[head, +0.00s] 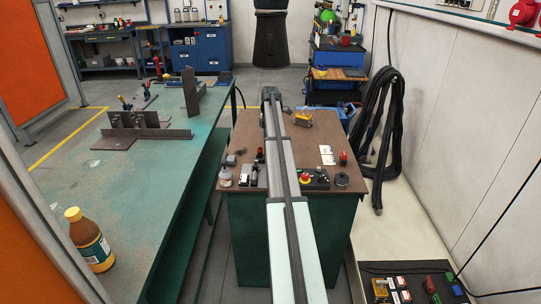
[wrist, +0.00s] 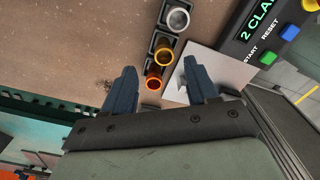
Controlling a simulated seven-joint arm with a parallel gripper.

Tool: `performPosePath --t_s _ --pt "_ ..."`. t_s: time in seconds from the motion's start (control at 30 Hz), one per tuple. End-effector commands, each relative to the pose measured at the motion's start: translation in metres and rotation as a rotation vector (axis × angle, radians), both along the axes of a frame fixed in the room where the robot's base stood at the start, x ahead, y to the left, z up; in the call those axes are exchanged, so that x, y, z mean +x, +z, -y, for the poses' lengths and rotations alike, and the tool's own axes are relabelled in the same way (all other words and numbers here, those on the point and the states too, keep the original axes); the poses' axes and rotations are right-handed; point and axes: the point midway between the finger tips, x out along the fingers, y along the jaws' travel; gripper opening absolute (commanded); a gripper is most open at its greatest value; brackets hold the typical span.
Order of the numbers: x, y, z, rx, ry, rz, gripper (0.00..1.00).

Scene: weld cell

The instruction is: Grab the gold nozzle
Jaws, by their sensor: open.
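The gold nozzle (wrist: 164,53) shows in the wrist view as a gold ring with a dark centre. It sits in a dark rack (wrist: 153,43), in line between a silver nozzle (wrist: 177,19) and an orange-copper nozzle (wrist: 154,79). My gripper (wrist: 159,65) is open, with one finger on each side of the row and nothing held. The copper nozzle shows between the fingers, and the gold one is near the line of the fingertips. I cannot tell the height gap. In the head view my gripper (head: 270,94) is over the far part of the brown-topped bench; I cannot make out the gold nozzle there.
A white card (wrist: 200,65) lies right of the rack, with a dark control box (wrist: 255,35) beyond it. The brown bench top (head: 262,125) also holds a yellow object (head: 303,119) and a red-button box (head: 310,178). Left of the rack is clear.

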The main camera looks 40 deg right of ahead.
Motion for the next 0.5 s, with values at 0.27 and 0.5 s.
performPosePath --t_s 0.27,0.5 --pt "-0.002 -0.015 -0.001 0.000 0.000 0.000 0.58" --pt "-0.006 -0.046 -0.002 0.000 0.000 -0.001 0.58"
